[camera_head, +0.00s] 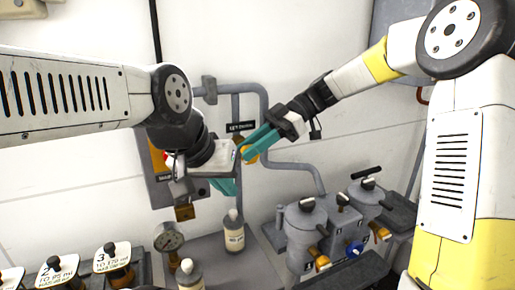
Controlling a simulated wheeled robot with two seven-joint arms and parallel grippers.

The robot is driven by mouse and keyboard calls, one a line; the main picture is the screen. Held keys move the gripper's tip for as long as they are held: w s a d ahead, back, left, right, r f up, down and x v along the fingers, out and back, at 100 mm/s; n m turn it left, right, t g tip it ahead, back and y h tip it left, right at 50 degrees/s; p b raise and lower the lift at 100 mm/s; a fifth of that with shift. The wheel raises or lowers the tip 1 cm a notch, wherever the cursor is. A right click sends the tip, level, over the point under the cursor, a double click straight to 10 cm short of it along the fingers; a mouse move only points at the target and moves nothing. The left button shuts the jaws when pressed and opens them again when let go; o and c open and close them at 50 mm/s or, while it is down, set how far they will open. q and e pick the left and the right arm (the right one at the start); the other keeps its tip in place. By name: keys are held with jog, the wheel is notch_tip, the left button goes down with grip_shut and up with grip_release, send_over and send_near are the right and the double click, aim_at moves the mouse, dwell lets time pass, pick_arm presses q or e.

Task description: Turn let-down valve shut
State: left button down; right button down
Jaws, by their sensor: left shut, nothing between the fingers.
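A dark label (241,127), seemingly reading "LET-DOWN", is on the wall by the grey pipes. Just below it a small yellow-orange part (249,154), possibly the valve's handle, shows between my two grippers; most of it is hidden. My right gripper (258,141) has its teal fingers at this part; I cannot tell whether they touch or grip it.
A grey wall box (160,190) is behind my left wrist, with a brass padlock (184,212) below. A white bottle (234,232), a gauge (169,238) and a second bottle (189,275) stand below. Grey vessels (306,224) stand at lower right; numbered tags (112,257) at lower left.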

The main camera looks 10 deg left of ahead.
jog(key=g+y, duration=0.2)
jog(key=y, duration=0.1)
jog(key=g+y, duration=0.1)
jog(key=shift+w+d+f+y, duration=0.2)
jog(key=shift+w+d+y, duration=0.1)
jog(key=shift+d+y, duration=0.1)
dwell(0.5)
jog(key=c, duration=1.2)
grip_release()
jog(key=v, duration=0.7)
jog(key=shift+w+d+f, duration=0.2)
jog(key=shift+d, duration=0.1)
